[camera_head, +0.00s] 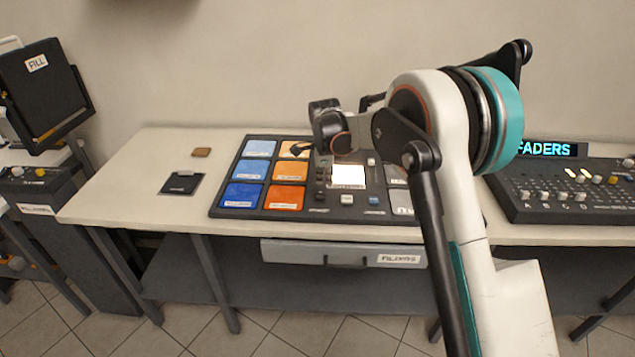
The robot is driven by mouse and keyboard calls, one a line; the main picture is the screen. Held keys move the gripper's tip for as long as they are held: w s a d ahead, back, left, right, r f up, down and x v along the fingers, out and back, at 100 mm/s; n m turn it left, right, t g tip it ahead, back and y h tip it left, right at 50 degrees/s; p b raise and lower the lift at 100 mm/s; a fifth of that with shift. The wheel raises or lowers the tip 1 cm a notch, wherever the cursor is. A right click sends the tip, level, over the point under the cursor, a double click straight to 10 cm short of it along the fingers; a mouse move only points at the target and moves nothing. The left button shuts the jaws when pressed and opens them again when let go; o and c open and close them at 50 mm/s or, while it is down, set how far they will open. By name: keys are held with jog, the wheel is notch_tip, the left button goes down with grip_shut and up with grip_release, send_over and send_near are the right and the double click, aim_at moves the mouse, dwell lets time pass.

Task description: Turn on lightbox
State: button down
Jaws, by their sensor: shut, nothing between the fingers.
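A dark panel (234,207) lies on the table, with blue and orange labelled tiles on its left. Right of the tiles is a bright white square (348,173) with a small label I cannot read. Small buttons and switches surround it. I cannot tell for sure which of these is the lightbox or its switch. My gripper (297,150) is shut and empty, its dark tip over the upper orange tile. My arm and wrist hide the panel's upper middle and part of its right side.
A FADERS console (570,190) stands right. A FILL lamp (38,88) stands far left. A drawer (300,253) is under the front edge.

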aim_at(324, 195)
jog(key=w+p+v, duration=0.2)
jog(key=v, duration=0.7)
jog(key=shift+r, duration=0.55)
jog(key=s+d+r+n+t, duration=0.1)
jog(key=s+d+r+n, duration=0.3)
jog(key=s+d+r, duration=0.45)
jog(key=s+d+r+n+t, duration=0.1)
jog(key=s+d+r+n, duration=0.35)
jog(key=s, duration=0.65)
jog(key=s+d+f+n+t, duration=0.1)
jog(key=s+d+f+n, duration=0.1)
jog(key=s, duration=0.6)
jog(key=s+d+f+n+b, duration=0.1)
jog(key=s+n, duration=0.3)
jog(key=s, duration=0.4)
jog(key=s+d+f+n+t, duration=0.1)
jog(key=s+d+f+n, duration=0.2)
jog(key=s, duration=0.4)
jog(key=shift+s+d+n+t+b, duration=0.3)
jog(key=shift+s+d+n, duration=0.1)
jog(key=shift+d+n, duration=0.05)
